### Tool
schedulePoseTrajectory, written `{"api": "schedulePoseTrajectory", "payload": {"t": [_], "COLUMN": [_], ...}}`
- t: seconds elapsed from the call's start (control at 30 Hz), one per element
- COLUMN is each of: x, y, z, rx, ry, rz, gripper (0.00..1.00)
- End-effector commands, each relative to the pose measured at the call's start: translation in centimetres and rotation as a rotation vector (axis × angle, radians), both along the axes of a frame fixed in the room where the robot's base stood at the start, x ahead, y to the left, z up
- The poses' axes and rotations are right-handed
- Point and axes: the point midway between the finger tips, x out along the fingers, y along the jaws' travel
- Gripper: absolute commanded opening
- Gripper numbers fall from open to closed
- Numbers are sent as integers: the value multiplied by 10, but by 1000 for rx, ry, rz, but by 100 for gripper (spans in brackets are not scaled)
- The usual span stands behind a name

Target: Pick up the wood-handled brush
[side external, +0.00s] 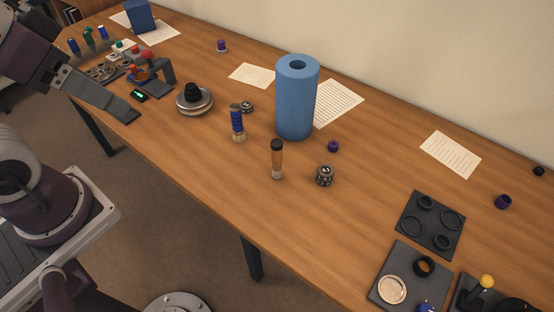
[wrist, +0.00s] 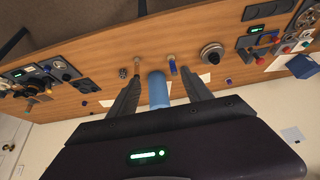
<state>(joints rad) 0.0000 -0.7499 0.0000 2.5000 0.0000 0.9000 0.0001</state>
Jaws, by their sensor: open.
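The wood-handled brush (side external: 277,158) stands upright on the table, bristles down, with a brown handle and a black top. It stands in front of the tall blue roll (side external: 295,98). In the wrist view the brush (wrist: 137,64) shows small, beyond the left fingertip. My gripper (side external: 128,115) is at the upper left of the side view, well to the left of the brush. In the wrist view my gripper (wrist: 160,74) has its two fingers spread, with the distant blue roll (wrist: 158,92) showing between them. It holds nothing.
A blue-handled brush (side external: 237,122) stands left of the wood-handled one. A small dark ribbed cylinder (side external: 325,176) sits to its right. A round metal base with a black knob (side external: 194,99) lies further left. Dark trays (side external: 402,275) fill the right front. The wood around the brush's front is clear.

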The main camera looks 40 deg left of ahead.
Motion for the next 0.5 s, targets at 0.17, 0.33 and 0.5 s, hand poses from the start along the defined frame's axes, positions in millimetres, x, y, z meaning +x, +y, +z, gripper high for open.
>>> {"api": "schedulePoseTrajectory", "payload": {"t": [0.17,0.33,0.5], "x": [0,3,71], "y": [0,0,4], "z": [0,-1,-23], "rx": [0,3,63], "ry": [0,0,-20], "rz": [0,-1,-60], "gripper": [49,49,49]}}
